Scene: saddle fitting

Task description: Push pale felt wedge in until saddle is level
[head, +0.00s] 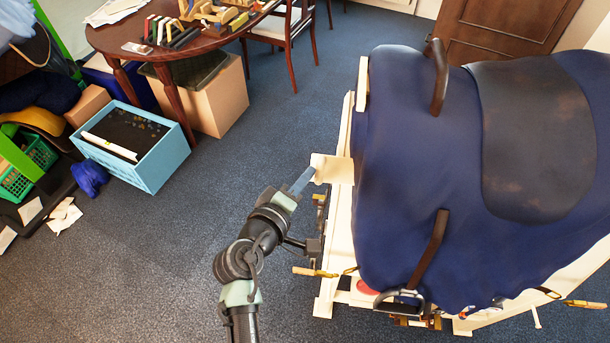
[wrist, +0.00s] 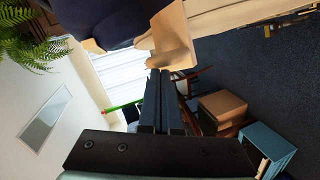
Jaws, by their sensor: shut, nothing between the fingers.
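The pale felt wedge (head: 332,169) sticks out from the left edge of the blue-draped saddle (head: 410,150), above the cream wooden stand. Its inner end is hidden under the blue cover. My gripper (head: 303,181) is shut and empty, its fingertips at or very near the wedge's outer end. In the wrist view the two dark fingers of my gripper (wrist: 159,73) lie together just below the pale wedge (wrist: 174,38). I cannot tell whether they touch it. The saddle carries a dark worn panel (head: 535,135) and brown handles. I cannot tell whether it is level.
The cream stand (head: 338,235) has clamps low on its near side. A round table (head: 150,40) with small blocks, a cardboard box (head: 205,95) and a blue crate (head: 165,160) stand at left. The carpet between the crate and stand is clear.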

